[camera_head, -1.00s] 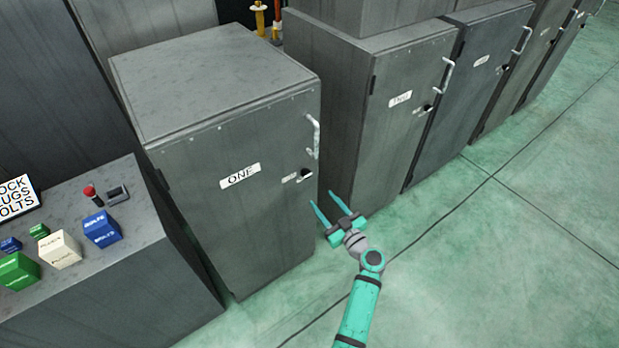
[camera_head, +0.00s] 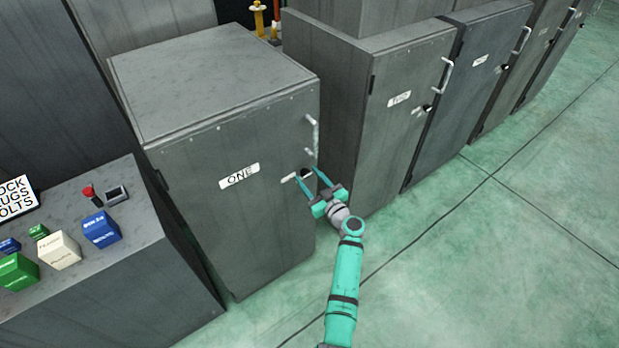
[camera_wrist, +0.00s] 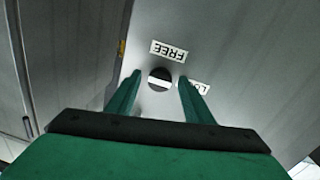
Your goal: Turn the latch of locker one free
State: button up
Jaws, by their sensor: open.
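Locker one (camera_head: 230,215) is a grey metal cabinet with a white "ONE" label (camera_head: 239,176) on its door. Its latch (camera_head: 306,173) is a dark round knob below the door handle. In the wrist view the latch (camera_wrist: 159,79) is a dark disc with a pale bar across it. A "FREE" label (camera_wrist: 169,51) shows beside it, and a second label (camera_wrist: 192,86), partly hidden by a finger, reads "LO". My gripper (camera_head: 310,173) is open at the door front. In the wrist view its fingers (camera_wrist: 158,88) stand either side of the latch; contact cannot be told.
A vertical handle (camera_head: 312,135) stands out from the door just above the latch. Another locker (camera_head: 385,140) stands to the right across a narrow gap. A bench (camera_head: 150,265) with coloured boxes is at left. The green floor at right is clear.

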jog(key=shift+w, duration=0.15)
jog(key=shift+a, duration=0.15)
jog(key=c, duration=1)
